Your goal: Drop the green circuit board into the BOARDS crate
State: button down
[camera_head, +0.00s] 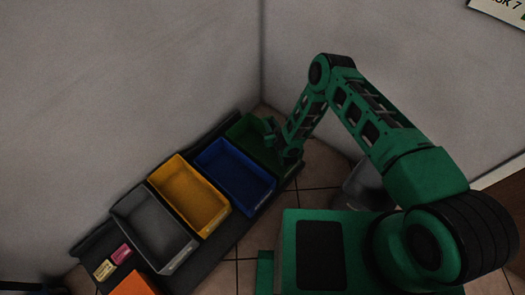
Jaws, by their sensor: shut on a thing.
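My gripper (271,136) is at the end of my green arm, over the dark green crate (246,123) at the far end of the row. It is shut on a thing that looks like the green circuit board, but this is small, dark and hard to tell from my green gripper. I cannot tell how high the gripper is above the crate floor. No crate label can be read here, so I cannot tell which crate is BOARDS.
A blue crate (233,177), a yellow crate (188,192) and a grey crate (151,232) stand beside the green one on a dark shelf (217,247). A pink block (121,253) and a cream block (104,269) lie near an orange thing (136,285). Walls close off the back.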

jog(key=shift+s+a+f, duration=0.25)
jog(key=shift+a+f, duration=0.1)
jog(key=shift+f, duration=0.3)
jog(key=shift+s+a+f, duration=0.2)
jog(key=shift+a+f, duration=0.15)
jog(key=shift+f, duration=3)
jog(key=c, duration=1.5)
grip_release()
jog(key=shift+o, duration=0.2)
jog(key=shift+s, duration=0.1)
jog(key=v, duration=1)
jog(key=shift+s, duration=0.2)
